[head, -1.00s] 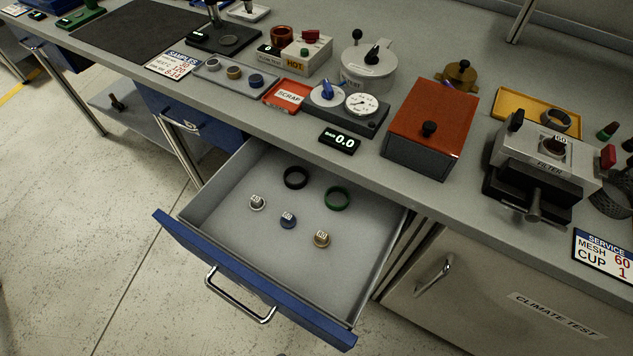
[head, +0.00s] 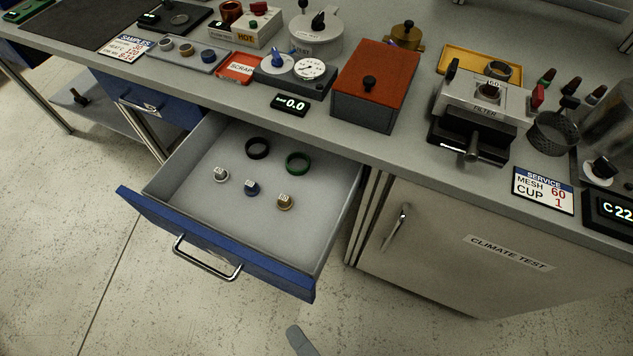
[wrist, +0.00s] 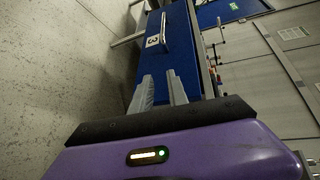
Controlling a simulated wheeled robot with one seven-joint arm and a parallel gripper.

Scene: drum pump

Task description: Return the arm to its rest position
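My gripper (wrist: 161,88) shows in the wrist view as two grey fingers with a gap between them, empty. Beyond the fingertips is a blue drawer front (wrist: 182,62) with a metal handle and a number tag; the fingers overlap it in the picture, and I cannot tell the distance. In the head view the arm is almost wholly out of sight. The pulled-out blue drawer (head: 215,245) holds a black ring (head: 257,148), a green ring (head: 298,163) and several small labelled caps (head: 251,188).
The bench above the drawer carries a red-topped box (head: 375,85), a filter clamp (head: 480,115), a scrap tray (head: 237,68) and gauges. The climate test cabinet (head: 450,250) is shut.

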